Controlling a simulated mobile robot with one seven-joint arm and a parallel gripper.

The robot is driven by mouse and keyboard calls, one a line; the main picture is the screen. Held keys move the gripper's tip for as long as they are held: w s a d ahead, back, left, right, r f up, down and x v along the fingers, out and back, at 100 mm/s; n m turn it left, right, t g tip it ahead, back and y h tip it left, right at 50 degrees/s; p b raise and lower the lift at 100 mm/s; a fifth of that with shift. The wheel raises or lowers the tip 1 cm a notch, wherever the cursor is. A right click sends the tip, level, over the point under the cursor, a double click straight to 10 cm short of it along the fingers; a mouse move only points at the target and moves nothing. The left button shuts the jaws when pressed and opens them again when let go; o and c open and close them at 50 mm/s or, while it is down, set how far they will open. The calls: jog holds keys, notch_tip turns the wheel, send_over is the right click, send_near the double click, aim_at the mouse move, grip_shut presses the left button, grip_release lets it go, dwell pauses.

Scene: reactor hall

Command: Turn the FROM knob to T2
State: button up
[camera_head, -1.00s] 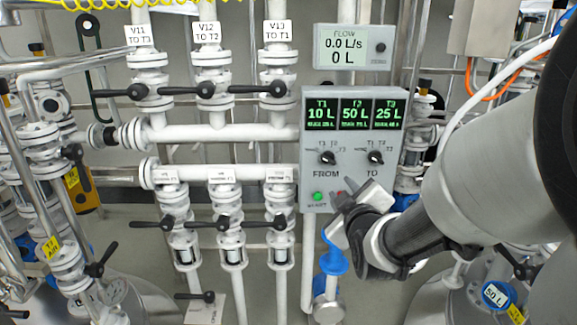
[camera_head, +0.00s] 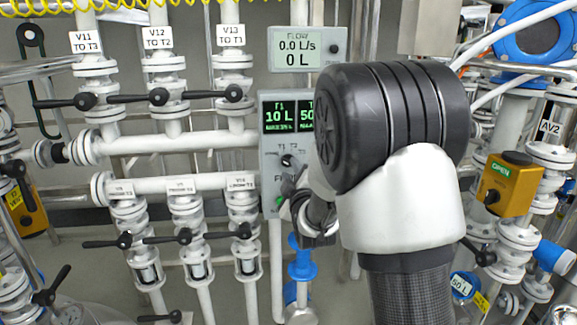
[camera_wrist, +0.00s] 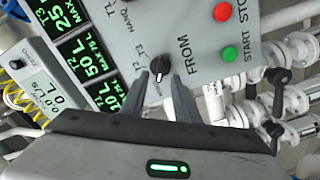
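The FROM knob (camera_wrist: 160,64) is a small black dial on the grey control panel (camera_wrist: 205,75), with T1, T2 and T3 printed around it. It also shows in the head view (camera_head: 287,160), left of my arm. Which mark its pointer faces is hard to tell. My gripper (camera_wrist: 160,80) is open. In the wrist view its two dark fingertips lie on either side of the knob's near edge, with a gap between them; contact cannot be told. In the head view my arm hides most of the gripper and the panel's right half.
In the wrist view, the green START button (camera_wrist: 229,53) and red STOP button (camera_wrist: 222,12) sit beside the FROM label. The flow display (camera_head: 295,48) is above the panel. White pipes with black-handled valves (camera_head: 158,97) stand to the left. A yellow OPEN box (camera_head: 508,185) is at right.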

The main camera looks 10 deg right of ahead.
aim_at(288, 164)
jog(key=shift+w, duration=2.15)
jog(key=shift+c, duration=0.4)
grip_shut()
